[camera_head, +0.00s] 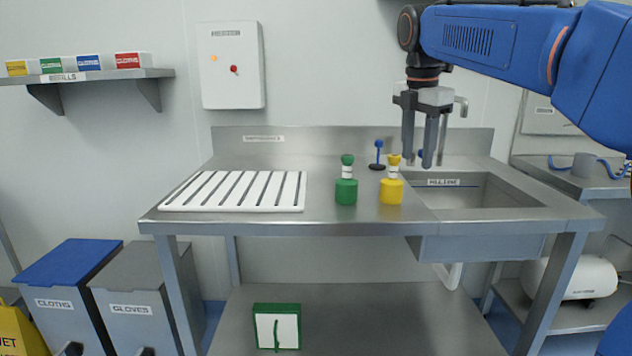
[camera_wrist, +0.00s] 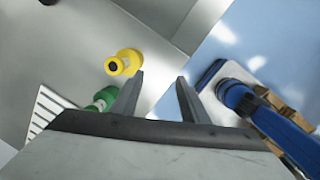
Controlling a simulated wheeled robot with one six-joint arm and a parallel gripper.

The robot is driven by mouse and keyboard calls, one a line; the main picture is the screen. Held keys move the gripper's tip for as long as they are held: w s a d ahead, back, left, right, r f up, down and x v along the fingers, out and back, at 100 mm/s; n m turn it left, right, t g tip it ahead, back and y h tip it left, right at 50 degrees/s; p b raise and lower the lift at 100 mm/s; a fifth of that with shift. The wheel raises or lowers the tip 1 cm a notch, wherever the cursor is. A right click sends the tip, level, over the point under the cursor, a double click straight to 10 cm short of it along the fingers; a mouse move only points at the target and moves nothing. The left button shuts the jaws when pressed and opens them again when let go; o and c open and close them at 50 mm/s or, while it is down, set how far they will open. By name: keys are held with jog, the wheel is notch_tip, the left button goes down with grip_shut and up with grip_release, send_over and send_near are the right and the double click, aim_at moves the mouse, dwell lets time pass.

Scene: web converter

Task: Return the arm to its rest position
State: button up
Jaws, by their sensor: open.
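My blue arm (camera_head: 500,38) reaches in from the upper right of the head view. My gripper (camera_head: 425,160) points down, with its two fingers apart and nothing between them. It hangs in front of the sink area, just right of the yellow bottle (camera_head: 391,190) in the picture. In the wrist view, the fingers of my gripper (camera_wrist: 160,84) stand apart, with the yellow bottle (camera_wrist: 124,63) to the left of the left finger. A green bottle (camera_wrist: 100,100) is partly hidden behind that finger.
The steel table (camera_head: 325,215) carries a white slatted rack (camera_head: 236,190), the green bottle (camera_head: 346,185), a blue-topped stand (camera_head: 377,155) and a sink (camera_head: 480,192). Labelled bins (camera_head: 60,305) stand at lower left. A control box (camera_head: 231,65) hangs on the wall. A side bench (camera_head: 575,185) is at right.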

jog(key=s+d+f+m+t, duration=0.1)
jog(key=s+d+f+m, duration=0.2)
jog(key=s+f+m, duration=0.8)
jog(key=s+d+f+m+t+y, duration=0.1)
jog(key=s+d+f+m+t, duration=0.1)
jog(key=s+f+m, duration=1)
jog(key=s+d+f, duration=0.1)
jog(key=s+f, duration=0.6)
jog(key=s, duration=0.1)
